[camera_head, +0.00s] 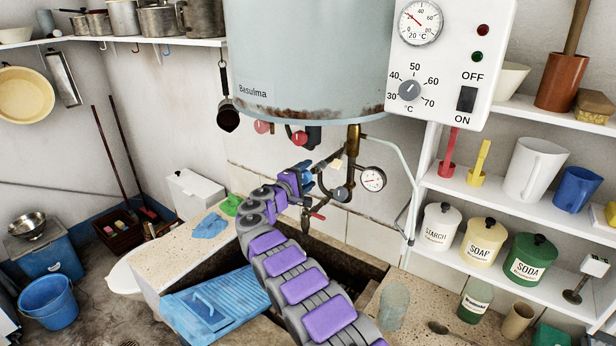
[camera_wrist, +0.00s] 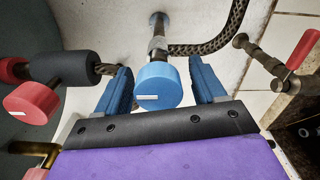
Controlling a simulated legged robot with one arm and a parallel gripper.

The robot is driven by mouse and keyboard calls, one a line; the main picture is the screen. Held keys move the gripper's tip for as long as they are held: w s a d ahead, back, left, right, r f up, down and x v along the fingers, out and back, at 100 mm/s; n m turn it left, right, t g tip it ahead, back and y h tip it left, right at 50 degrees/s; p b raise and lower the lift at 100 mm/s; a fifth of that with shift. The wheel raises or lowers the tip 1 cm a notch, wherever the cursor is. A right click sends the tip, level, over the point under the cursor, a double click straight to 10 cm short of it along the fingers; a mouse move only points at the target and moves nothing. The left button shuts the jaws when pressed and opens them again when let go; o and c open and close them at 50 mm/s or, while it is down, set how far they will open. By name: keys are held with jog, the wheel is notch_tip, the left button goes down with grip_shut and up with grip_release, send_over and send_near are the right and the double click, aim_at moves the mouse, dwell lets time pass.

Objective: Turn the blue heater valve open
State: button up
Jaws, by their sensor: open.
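The blue heater valve (camera_wrist: 158,84) is a round blue knob with a small white mark, on a metal stem at the centre of the wrist view. My gripper (camera_wrist: 161,70) is open, with one blue finger on each side of the knob and a visible gap on both sides. Nothing is gripped. In the head view my gripper (camera_head: 304,178) is below the heater tank (camera_head: 305,55), near the pipes. The blue knob cannot be made out there behind my gripper.
A red knob (camera_wrist: 32,102) on a dark pipe is left of my gripper in the wrist view. A red-handled tap (camera_wrist: 300,55) and a braided hose (camera_wrist: 210,45) are to the right. A gauge (camera_head: 373,179) hangs near the pipes. Shelves (camera_head: 500,199) stand at the right.

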jog(key=v, duration=1.7)
jog(key=shift+s, duration=0.15)
